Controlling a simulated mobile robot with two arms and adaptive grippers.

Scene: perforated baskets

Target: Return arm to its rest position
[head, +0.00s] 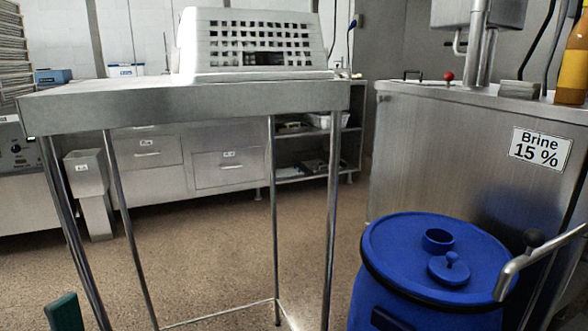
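A white perforated basket (210,45) sits on a steel table (190,101) in the upper middle of the head view. Its side has rows of square holes. Neither of my grippers and no clearly recognisable part of my arms shows in this view. I cannot tell whether they are open or shut, or where they are relative to the basket.
A blue barrel (400,245) stands at the lower right, before a steel brine unit (430,140). A metal lever (540,262) reaches in at the right edge. A dark green object (65,313) shows at bottom left. Open floor (190,265) lies under the table.

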